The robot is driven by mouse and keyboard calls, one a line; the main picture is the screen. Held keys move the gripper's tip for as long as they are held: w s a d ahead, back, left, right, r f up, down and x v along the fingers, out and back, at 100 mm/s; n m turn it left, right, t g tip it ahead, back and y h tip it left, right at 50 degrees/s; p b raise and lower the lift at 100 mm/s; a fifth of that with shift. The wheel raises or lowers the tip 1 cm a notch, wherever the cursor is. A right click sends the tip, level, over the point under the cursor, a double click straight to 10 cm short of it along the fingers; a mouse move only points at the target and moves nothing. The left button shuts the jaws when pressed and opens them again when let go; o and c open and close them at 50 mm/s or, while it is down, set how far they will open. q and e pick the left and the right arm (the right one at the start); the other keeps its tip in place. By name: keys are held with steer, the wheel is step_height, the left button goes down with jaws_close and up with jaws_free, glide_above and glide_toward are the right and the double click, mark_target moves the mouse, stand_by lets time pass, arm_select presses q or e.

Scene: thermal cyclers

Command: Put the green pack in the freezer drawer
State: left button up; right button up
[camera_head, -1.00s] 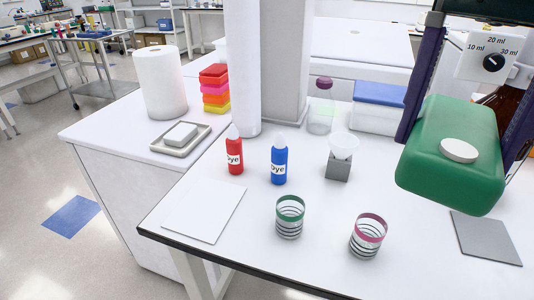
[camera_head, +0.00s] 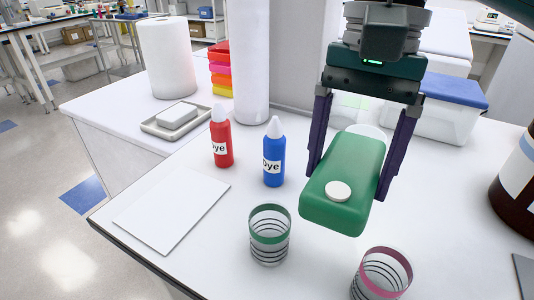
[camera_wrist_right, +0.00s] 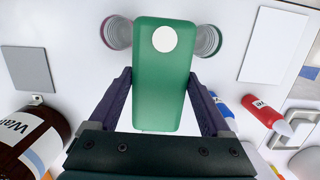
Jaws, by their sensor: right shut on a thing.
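The green pack (camera_head: 345,176), with a round white cap, is held above the table by my right gripper (camera_head: 346,180). The gripper's two dark purple fingers are shut on the pack's sides. In the right wrist view the pack (camera_wrist_right: 160,90) sits between the fingers, its capped end pointing away from the gripper. In the head view the pack hangs behind the two striped cups. My left gripper is not in view. No freezer drawer can be made out in these frames.
Below the pack stand a green-rimmed cup (camera_head: 269,236) and a pink-rimmed cup (camera_head: 382,276). Red (camera_head: 220,138) and blue (camera_head: 273,155) dye bottles stand left of it. A brown bottle (camera_head: 517,180) is at the right edge. A flat white sheet (camera_head: 172,213) lies at the front left.

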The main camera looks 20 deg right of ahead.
steer(key=b, duration=0.1)
glide_above(328, 247)
steer(key=f, duration=0.6)
steer(key=shift+w+d+f, duration=0.15)
steer(key=shift+w+f, duration=0.05)
steer(key=shift+f, duration=0.1)
step_height(328, 247, down, 4)
steer(key=shift+f+b, duration=0.1)
steer(key=shift+b, duration=0.45)
steer(key=shift+f, duration=0.1)
steer(key=o, duration=1.3)
steer(key=shift+f, duration=0.1)
steer(key=shift+o, duration=1.3)
steer(key=shift+d, duration=0.1)
